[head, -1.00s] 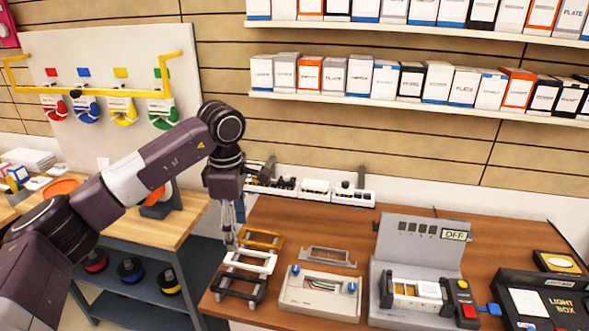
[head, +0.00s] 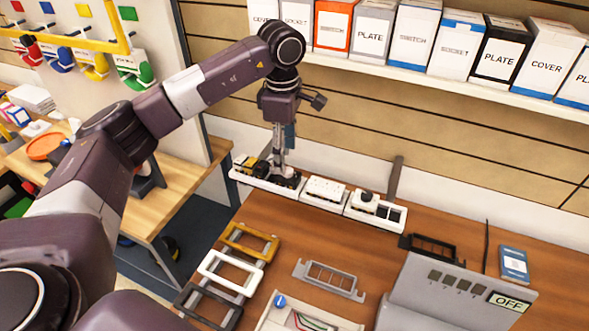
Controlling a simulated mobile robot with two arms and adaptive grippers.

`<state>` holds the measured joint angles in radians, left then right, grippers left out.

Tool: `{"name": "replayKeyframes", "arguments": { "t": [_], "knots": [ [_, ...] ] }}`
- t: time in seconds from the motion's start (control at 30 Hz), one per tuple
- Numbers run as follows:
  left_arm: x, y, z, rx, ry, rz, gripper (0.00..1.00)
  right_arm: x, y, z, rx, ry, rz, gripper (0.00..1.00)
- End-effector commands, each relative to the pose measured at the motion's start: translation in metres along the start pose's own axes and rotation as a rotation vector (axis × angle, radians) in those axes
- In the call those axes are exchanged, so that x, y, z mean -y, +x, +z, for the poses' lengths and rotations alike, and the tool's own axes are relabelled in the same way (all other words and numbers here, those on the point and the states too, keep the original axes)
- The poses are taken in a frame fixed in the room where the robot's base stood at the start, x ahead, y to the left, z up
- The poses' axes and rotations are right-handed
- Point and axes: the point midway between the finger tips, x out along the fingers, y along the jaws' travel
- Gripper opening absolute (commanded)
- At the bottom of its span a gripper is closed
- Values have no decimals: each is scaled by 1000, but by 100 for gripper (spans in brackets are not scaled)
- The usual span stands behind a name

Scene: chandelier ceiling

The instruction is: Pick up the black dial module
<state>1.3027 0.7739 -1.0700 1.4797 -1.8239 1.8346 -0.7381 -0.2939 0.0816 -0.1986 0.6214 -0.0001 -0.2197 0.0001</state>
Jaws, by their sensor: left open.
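My left gripper (head: 281,166) points straight down at the left white tray (head: 241,179) at the back of the brown table. It is open, with its fingertips low among the dark modules (head: 289,181) there. The fingers partly cover these modules, so I cannot tell which one is the black dial module or whether they touch it. A module with a dark round knob (head: 366,196) sits in the right white tray (head: 393,226). My right gripper is not in view.
A middle tray with white modules (head: 323,190) stands between these two. Yellow, white and black frames (head: 230,262) lie in front, beside a grey frame (head: 329,279). A grey stand with an OFF display (head: 509,301) is at right. Boxes line the shelf (head: 440,84) above.

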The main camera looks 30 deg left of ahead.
Motion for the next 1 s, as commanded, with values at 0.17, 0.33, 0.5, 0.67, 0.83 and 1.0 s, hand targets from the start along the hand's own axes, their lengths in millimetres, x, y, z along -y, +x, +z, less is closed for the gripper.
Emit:
{"name": "replayKeyframes", "arguments": {
  "t": [0.17, 0.33, 0.5, 0.67, 0.83, 1.0],
  "knots": [
    [1, 18, 1, -1, 1, -2, 57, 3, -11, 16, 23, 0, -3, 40],
    [3, 36, 6, -1, 1, -4, 57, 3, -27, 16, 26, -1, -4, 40],
    [3, 59, 7, 0, -1, -2, 57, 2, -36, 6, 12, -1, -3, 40],
    [3, 68, 7, 0, 0, 0, 57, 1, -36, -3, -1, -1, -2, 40],
    [2, 68, 8, 0, 1, 1, 56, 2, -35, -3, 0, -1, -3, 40],
    [2, 67, 8, 1, 1, 1, 37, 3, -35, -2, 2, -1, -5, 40]
  ]
}}
